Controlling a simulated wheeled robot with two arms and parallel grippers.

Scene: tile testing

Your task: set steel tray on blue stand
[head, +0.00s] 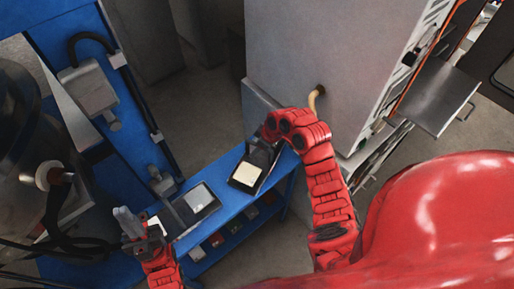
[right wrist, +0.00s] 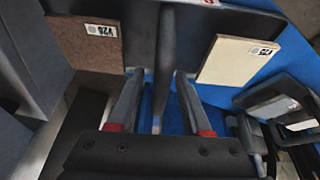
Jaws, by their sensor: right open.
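A dark grey steel tray (right wrist: 140,15) with an upright middle plate fills the top of the right wrist view. It carries a brown tile (right wrist: 88,42) and a cream tile (right wrist: 237,60). My right gripper (right wrist: 158,100) is open, its fingers on either side of the plate with gaps showing. In the head view the tray (head: 266,158) is partly hidden by my right arm. The blue stand (head: 232,222) is under the tray area; I cannot tell whether they touch. My left gripper (head: 140,226) is over the stand's near left end, its jaw state unclear.
A dark device with a pale plate (head: 200,197) sits on the blue surface left of the tray. A large grey cabinet (head: 320,60) stands behind my right arm. A metal shelf (head: 432,95) juts out at the right. Blue framework (head: 75,50) rises at the left.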

